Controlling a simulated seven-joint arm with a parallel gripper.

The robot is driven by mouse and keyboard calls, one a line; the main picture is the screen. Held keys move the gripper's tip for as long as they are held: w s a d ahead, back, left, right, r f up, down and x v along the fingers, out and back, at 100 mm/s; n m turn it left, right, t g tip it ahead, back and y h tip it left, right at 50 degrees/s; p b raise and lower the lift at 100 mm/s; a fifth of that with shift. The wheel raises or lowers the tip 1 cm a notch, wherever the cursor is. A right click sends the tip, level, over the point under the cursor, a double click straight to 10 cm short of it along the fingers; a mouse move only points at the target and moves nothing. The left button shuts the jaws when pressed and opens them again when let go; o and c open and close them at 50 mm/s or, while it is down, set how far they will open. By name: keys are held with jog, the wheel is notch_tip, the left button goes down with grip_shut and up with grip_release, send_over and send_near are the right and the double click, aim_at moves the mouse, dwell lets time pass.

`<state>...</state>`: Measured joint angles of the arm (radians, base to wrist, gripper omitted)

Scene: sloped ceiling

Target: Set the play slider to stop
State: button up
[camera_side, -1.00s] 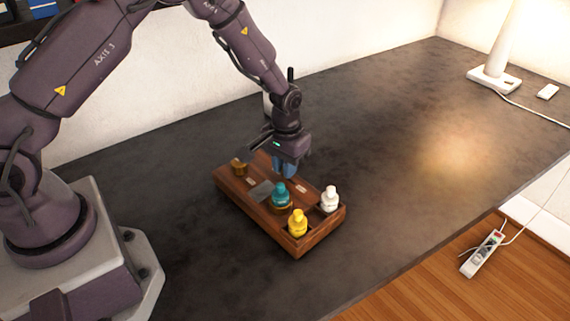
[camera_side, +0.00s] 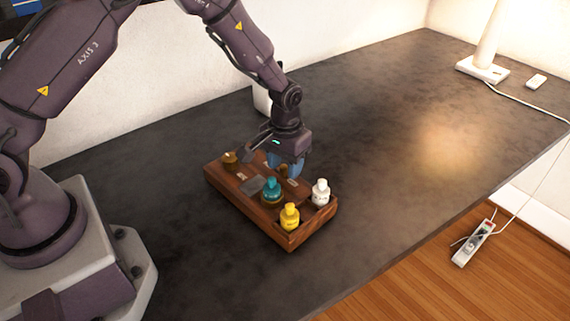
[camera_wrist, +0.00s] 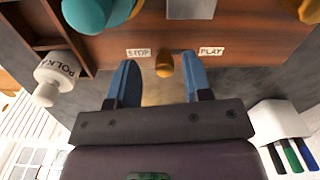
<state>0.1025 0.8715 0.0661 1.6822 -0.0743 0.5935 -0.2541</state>
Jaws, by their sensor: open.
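The wooden box (camera_side: 262,212) has a panel with a STOP label (camera_wrist: 138,53) and a PLAY label (camera_wrist: 211,51). A small golden-brown slider knob (camera_wrist: 165,63) stands between the labels, a little nearer STOP in the wrist view. My gripper (camera_wrist: 158,72) is open, pointing down at the box, with one blue finger on each side of the knob. Gaps show between the knob and both fingers, so they look apart from it. In the side view my gripper (camera_side: 289,166) is low over the far side of the box and partly hides the slider area.
The box also holds a teal bottle (camera_side: 272,190), a yellow bottle (camera_side: 289,217), a white bottle (camera_side: 320,192), a grey plate (camera_side: 252,186) and a brown knob (camera_side: 230,158). A white holder with pens (camera_wrist: 283,130) stands nearby.

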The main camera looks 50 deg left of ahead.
aim_at(284, 169)
notch_tip(284, 169, up, 12)
jog(key=shift+r, duration=0.25)
jog(key=shift+d, duration=0.1)
jog(key=s+a+r+m+t, duration=0.1)
jog(key=s+r+t, duration=0.1)
jog(key=s+r, duration=0.6)
jog(key=s+a+r+m+t, duration=0.1)
jog(key=s+r+m+t, duration=0.1)
jog(key=s+r, duration=0.7)
jog(key=s+t, duration=0.1)
jog(key=s, duration=0.6)
jog(key=shift+a+t, duration=0.15)
jog(key=shift+t, duration=0.15)
